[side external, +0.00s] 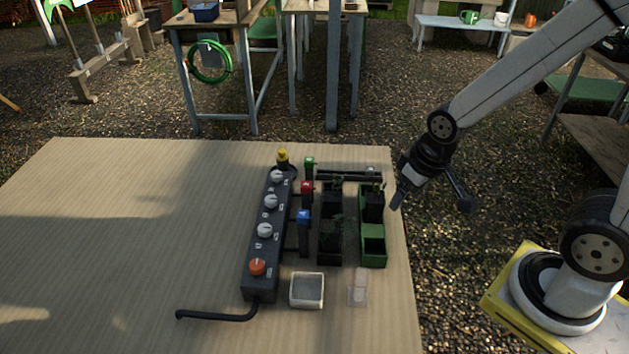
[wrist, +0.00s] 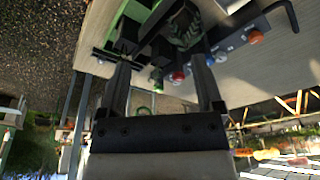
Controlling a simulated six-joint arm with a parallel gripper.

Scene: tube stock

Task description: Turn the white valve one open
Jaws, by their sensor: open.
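A dark manifold box (side external: 249,284) lies lengthwise on the table with three white valve knobs on top: a far one (side external: 277,176), a middle one (side external: 270,201) and a near one (side external: 265,230). Their labels are too small to read, so I cannot tell which is valve one. An orange knob (side external: 257,267) sits at the near end. In the wrist view a white knob (wrist: 221,57) and the orange knob (wrist: 256,37) show beyond the fingers. My gripper (side external: 431,204) is open and empty, above the table's right edge, well right of the knobs; its fingers show in the wrist view (wrist: 160,62).
Green, red (side external: 306,187) and blue (side external: 303,216) fittings stand right of the manifold. Dark planters (side external: 329,252) and a green planter (side external: 373,262) lie between it and my gripper. A white tray (side external: 307,304) and a clear piece (side external: 359,290) are nearer. The table's left is clear.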

